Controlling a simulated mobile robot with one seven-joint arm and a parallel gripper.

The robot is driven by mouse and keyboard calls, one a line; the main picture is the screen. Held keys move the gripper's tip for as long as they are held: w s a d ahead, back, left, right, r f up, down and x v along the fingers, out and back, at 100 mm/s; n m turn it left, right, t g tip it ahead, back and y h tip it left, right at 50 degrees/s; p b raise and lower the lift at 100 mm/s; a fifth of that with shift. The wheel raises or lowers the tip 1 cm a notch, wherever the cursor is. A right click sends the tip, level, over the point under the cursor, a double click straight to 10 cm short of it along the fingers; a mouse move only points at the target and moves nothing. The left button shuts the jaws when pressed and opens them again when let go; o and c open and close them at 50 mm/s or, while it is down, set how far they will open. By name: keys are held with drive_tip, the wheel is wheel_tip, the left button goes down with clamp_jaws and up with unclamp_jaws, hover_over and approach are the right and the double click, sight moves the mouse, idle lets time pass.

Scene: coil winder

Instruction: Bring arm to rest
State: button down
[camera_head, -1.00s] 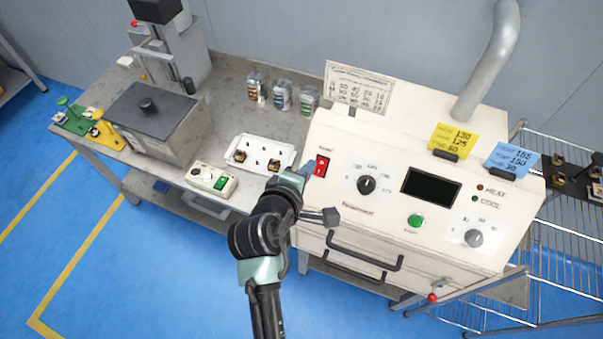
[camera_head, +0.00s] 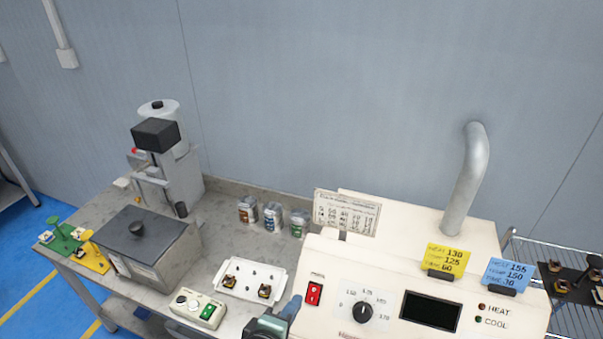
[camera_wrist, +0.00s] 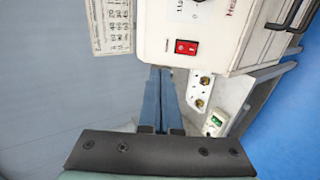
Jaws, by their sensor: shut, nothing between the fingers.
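My gripper (camera_wrist: 161,82) shows in the wrist view with its two blue fingers close together and nothing between them. In the head view my gripper (camera_head: 291,307) is at the bottom edge, between the white tray and the oven's red switch. The rest of my arm is mostly out of that frame. The cream oven (camera_head: 325,268) stands just right of my gripper, with a red switch (camera_head: 314,293), a dial (camera_head: 362,311) and a dark display (camera_head: 430,311). Whether the gripper touches the oven I cannot tell.
A white tray (camera_head: 235,291) with two small coils lies on the bench left of my gripper. A control box (camera_head: 197,308), several cans (camera_head: 271,219), a grey lidded box (camera_head: 150,253) and a machine (camera_head: 172,180) stand there too. A wire rack (camera_head: 568,318) is at right.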

drive_tip(key=w+r+m+t+y+b, duration=0.15)
drive_tip(key=r+m+t, duration=0.25)
drive_tip(key=r, duration=0.9)
drive_tip(key=w+r+m+t+y+b, duration=0.1)
drive_tip(key=w+r+m+t+b, duration=0.25)
drive_tip(key=r, duration=0.85)
drive_tip(key=s+d+r+m+t+b, duration=0.1)
drive_tip(key=s+r+m+t, duration=0.2)
drive_tip(key=s+r, duration=0.3)
drive_tip(key=s+d+r+m+t+y+b, duration=0.1)
drive_tip(key=s+r+m+t, duration=0.3)
drive_tip(key=r, duration=1.1)
drive_tip(key=s+t, duration=0.1)
drive_tip(key=s, duration=0.2)
drive_tip(key=shift+d+r+t+b, duration=0.15)
drive_tip(key=shift+d+t+b, duration=0.15)
drive_tip(key=shift+t+b, duration=0.05)
drive_tip(key=shift+s, duration=0.1)
